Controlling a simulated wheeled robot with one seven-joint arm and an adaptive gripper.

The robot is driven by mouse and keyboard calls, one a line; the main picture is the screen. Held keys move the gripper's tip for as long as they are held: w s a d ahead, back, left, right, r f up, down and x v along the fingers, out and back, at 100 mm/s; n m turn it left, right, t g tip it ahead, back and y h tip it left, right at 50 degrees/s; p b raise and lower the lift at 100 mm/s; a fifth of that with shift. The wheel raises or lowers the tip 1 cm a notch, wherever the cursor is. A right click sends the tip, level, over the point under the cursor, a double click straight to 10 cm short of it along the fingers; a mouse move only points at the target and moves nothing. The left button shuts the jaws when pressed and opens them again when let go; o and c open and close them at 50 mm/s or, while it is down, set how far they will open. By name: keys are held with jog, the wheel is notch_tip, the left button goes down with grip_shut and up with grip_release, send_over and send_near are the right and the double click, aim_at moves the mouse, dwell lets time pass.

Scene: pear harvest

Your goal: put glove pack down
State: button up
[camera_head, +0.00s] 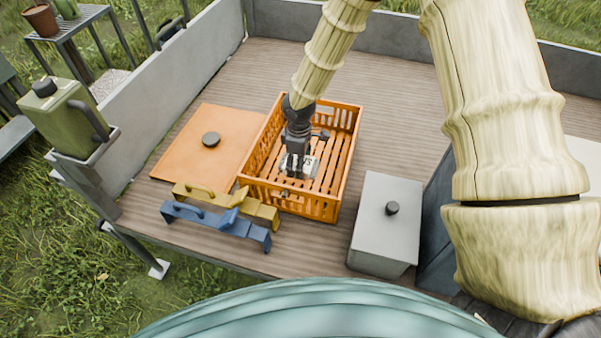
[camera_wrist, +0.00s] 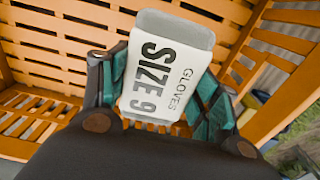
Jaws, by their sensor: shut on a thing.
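The glove pack (camera_wrist: 168,60) is a white, flat pack marked "GLOVES" and "SIZE 9" in the wrist view. My gripper (camera_wrist: 163,95) is shut on it, with a finger on each side. In the head view, my gripper (camera_head: 296,166) reaches down inside the orange slatted crate (camera_head: 345,118), and part of the glove pack (camera_head: 309,166) shows at its fingers. The pack is over the crate's slatted floor near its front wall. I cannot tell whether it touches the floor.
An orange lid-like panel with a dark knob (camera_head: 211,140) lies left of the crate. Yellow (camera_head: 210,197) and blue (camera_head: 222,221) tools lie in front. A grey box (camera_head: 387,232) stands to the right. The wooden deck behind the crate (camera_head: 245,75) is clear.

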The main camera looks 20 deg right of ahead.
aim_at(299, 181)
jog(key=shift+f+p, duration=0.35)
jog(key=shift+f, duration=2.85)
jog(key=shift+f, duration=0.1)
jog(key=o, duration=1)
jog(key=shift+r+b, duration=0.5)
jog(key=shift+r, duration=5.65)
